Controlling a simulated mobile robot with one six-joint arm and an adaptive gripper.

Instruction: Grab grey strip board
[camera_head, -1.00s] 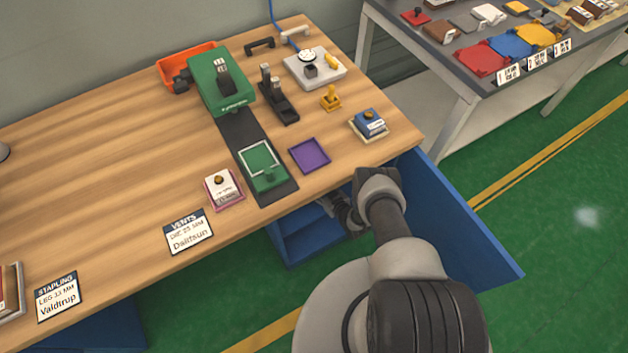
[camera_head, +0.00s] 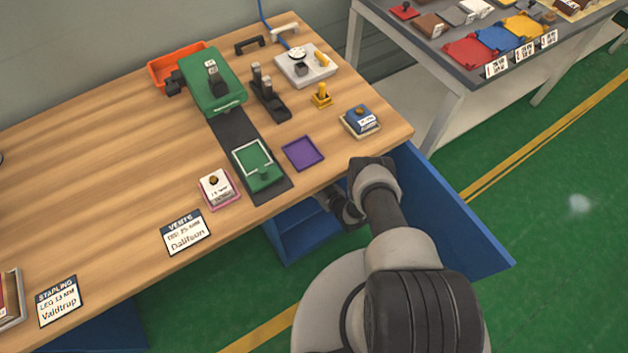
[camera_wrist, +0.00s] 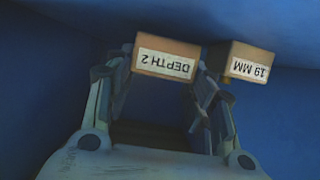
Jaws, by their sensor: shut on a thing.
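My gripper (camera_wrist: 163,75) is inside a blue-walled space in the wrist view. Its two fingers are closed about a small brown box (camera_wrist: 165,65) with a white label reading "DEPTH 2", upside down. A second brown box (camera_wrist: 245,62), labelled "19 MM", is just right of the right finger. In the head view my gripper is low, at the blue drawer unit (camera_head: 300,236) under the table's front edge, and its fingertips are hidden. A dark grey strip (camera_head: 232,132) lies flat on the table under the green machine. I cannot tell whether it is the named board.
The wooden table (camera_head: 90,150) bears a green machine (camera_head: 212,82), a green frame (camera_head: 257,165), a purple tray (camera_head: 303,153) and a blue-topped block (camera_head: 361,121). A blue panel (camera_head: 450,205) stands right of my arm. A second table (camera_head: 440,60) is at the back right.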

